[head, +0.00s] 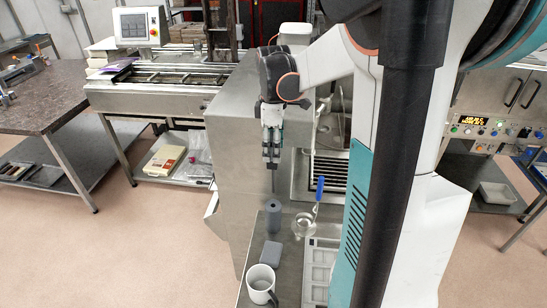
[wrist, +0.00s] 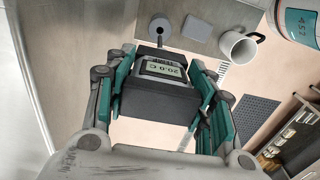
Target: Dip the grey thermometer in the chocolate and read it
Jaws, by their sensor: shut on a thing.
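My gripper (head: 271,158) is shut on the grey thermometer (head: 271,163), which hangs upright with its thin probe pointing down. In the wrist view my gripper (wrist: 165,100) has its green-edged fingers on both sides of the dark thermometer body (wrist: 155,105). Its display (wrist: 163,69) appears upside down and reads 20.0 C. A grey round holder (head: 273,215) stands below the probe; it also shows in the wrist view (wrist: 153,24). I cannot tell whether the probe tip is above its hole or just inside. I cannot make out any chocolate.
A grey block (head: 270,253) and a white mug (head: 262,283) stand nearer on the narrow bench. Right of the holder are a blue-handled tool (head: 319,188) and a pale mould (head: 318,270). A steel cabinet (head: 235,130) rises close to the left; my arm hides part of the right side.

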